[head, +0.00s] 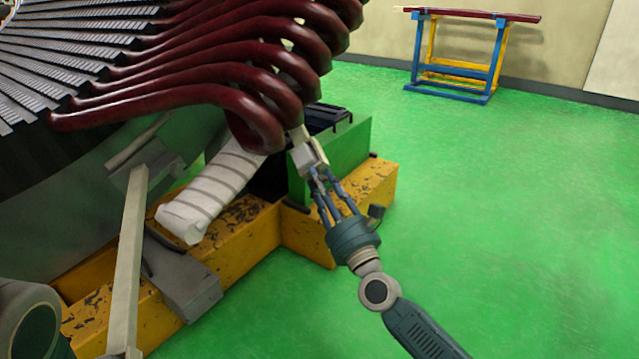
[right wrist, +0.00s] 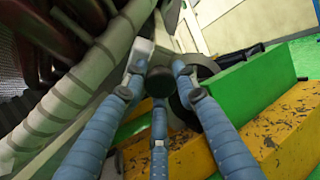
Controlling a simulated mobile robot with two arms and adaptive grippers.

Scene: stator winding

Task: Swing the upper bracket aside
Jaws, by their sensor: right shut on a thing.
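The pale upper bracket (head: 309,155) shows as a small light block below the ends of the dark red coils (head: 262,128). My right gripper (head: 318,178) is shut on its lower end, with blue fingers around it. In the right wrist view the fingers (right wrist: 158,78) close in around a dark round knob and a pale piece (right wrist: 142,52); the exact contact is partly hidden. Most of the bracket behind the coils is hidden.
A white wrapped bar (head: 212,190) slants below the coils. A pale upright post (head: 130,250) stands at the left. A green block (head: 335,160) rests on the worn yellow base (head: 240,245). Green floor is free at the right, with a blue-and-yellow stand (head: 455,60) at the back.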

